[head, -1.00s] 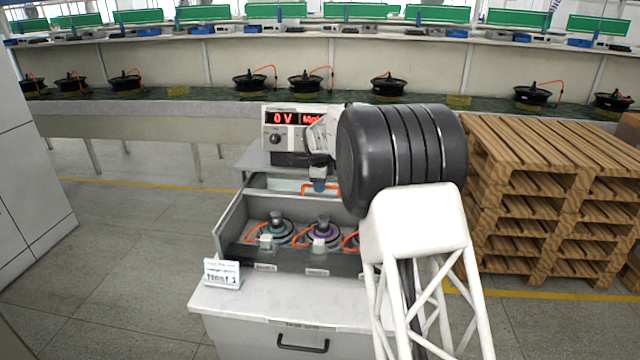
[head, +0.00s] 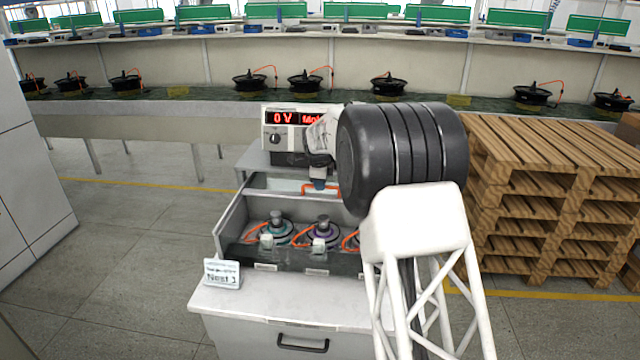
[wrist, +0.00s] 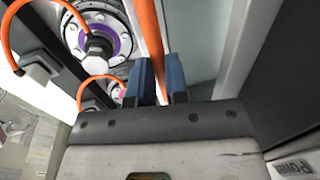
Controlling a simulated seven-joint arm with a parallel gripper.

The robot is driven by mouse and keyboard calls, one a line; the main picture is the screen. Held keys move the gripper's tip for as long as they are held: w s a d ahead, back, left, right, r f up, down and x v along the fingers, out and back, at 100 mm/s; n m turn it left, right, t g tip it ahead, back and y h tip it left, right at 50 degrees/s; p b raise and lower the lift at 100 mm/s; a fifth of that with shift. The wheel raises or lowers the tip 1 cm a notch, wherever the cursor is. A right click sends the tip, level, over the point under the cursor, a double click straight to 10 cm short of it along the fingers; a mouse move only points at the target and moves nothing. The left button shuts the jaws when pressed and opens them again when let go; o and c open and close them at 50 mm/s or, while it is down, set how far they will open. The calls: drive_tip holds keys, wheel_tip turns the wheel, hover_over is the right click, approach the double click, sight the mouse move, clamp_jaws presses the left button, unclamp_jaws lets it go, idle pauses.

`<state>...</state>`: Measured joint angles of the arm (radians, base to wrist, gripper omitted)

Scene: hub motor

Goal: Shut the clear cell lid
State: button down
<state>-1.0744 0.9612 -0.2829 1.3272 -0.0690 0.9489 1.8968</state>
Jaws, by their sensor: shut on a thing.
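The clear cell lid (head: 270,185) shows as a pale see-through panel at the back of the cell. It stands raised and the cell front is open. Its orange handle (head: 306,189) is a thin bar, which also crosses the wrist view (wrist: 149,35) from the top. My gripper (head: 320,184) is at this handle. In the wrist view its blue fingers (wrist: 163,80) are closed around the orange bar. My arm hides the right part of the lid and cell in the head view.
Hub motors (head: 277,229) with orange cables sit in the cell's nests. A nest sign (head: 222,273) stands at the front left. A meter (head: 290,130) reading 0 V is behind the cell. Stacked pallets (head: 550,200) stand on the right. The floor at left is clear.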

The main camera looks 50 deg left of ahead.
drive_tip(key=s+d, duration=1.7)
idle(0.6)
drive_tip(key=shift+s+d, duration=0.1)
drive_tip(key=c, duration=1.1)
unclamp_jaws()
drive_tip(key=shift+r, duration=0.15)
drive_tip(key=shift+r, duration=0.45)
drive_tip(key=shift+s+d+r, duration=0.15)
drive_tip(key=shift+s+r, duration=0.05)
drive_tip(key=shift+r, duration=0.9)
drive_tip(key=shift+s+d+r, duration=0.15)
drive_tip(key=shift+d+r, duration=0.05)
drive_tip(key=shift+r, duration=0.85)
drive_tip(key=shift+s+d+r, duration=0.15)
drive_tip(key=shift+s+r, duration=0.05)
drive_tip(key=shift+r, duration=0.9)
